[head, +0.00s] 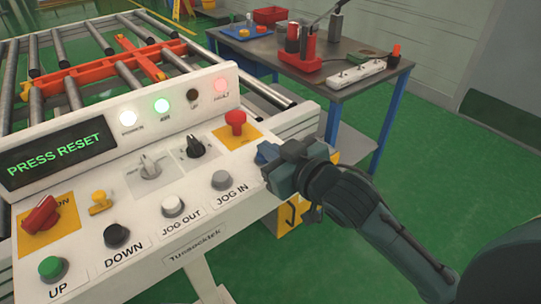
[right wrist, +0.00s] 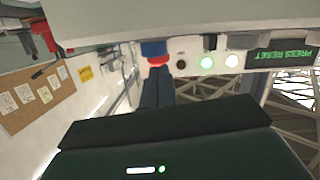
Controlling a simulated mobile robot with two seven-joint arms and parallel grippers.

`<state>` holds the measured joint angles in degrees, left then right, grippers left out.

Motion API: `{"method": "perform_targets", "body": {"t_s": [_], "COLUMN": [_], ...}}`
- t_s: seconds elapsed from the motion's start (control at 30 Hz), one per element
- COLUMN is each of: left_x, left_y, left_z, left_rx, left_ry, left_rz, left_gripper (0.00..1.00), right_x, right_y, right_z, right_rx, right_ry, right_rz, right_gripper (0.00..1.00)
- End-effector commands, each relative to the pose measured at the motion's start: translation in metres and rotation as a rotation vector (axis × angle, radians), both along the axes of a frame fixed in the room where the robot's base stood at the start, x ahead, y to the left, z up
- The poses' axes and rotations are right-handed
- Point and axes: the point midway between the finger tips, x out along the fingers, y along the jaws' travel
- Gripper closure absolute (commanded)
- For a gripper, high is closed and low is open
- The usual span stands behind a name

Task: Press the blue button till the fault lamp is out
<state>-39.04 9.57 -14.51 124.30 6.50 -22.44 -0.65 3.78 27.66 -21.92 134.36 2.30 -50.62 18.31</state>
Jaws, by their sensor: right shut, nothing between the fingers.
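The sloped white control panel (head: 185,215) holds the blue button (head: 266,151) at its right end, partly hidden by my right gripper. The fault lamp (head: 221,86), at the right of the lamp row, glows red. The display (head: 62,155) reads PRESS RESET in green. My right gripper (head: 280,165) is shut and empty, right at the blue button; I cannot tell whether it touches. In the right wrist view, upside down, the shut fingers (right wrist: 164,80) point at the blue button (right wrist: 153,48), with a red glow (right wrist: 158,61) beside it. My left gripper is out of view.
A red emergency knob (head: 236,120) on a yellow plate stands close behind the blue button. Black (head: 196,147) and grey (head: 149,166) selector knobs and the JOG IN button (head: 222,180) lie to the left. A workbench (head: 350,80) with tools stands behind. Green floor is clear at right.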

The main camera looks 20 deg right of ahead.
Motion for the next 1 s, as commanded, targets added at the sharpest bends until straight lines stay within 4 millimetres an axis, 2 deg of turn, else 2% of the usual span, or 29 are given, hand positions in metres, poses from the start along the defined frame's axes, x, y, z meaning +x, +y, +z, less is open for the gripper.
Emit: {"method": "perform_targets", "body": {"t_s": [0.1,0.43,0.67,1.0], "left_x": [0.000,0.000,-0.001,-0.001], "left_y": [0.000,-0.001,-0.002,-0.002], "left_z": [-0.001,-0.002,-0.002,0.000], "left_rx": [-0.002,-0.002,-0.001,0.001], "left_ry": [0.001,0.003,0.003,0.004], "left_rz": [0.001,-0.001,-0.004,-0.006], "left_gripper": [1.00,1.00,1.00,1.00], "right_x": [0.000,0.000,0.000,0.001], "right_y": [-0.001,-0.001,-0.001,-0.001], "right_z": [-0.006,-0.007,-0.027,-0.024], "right_rx": [-0.001,-0.001,-0.001,-0.002], "right_ry": [0.000,0.000,0.003,0.003], "right_rz": [0.000,0.000,-0.001,-0.001], "right_gripper": [1.00,1.00,1.00,1.00]}}
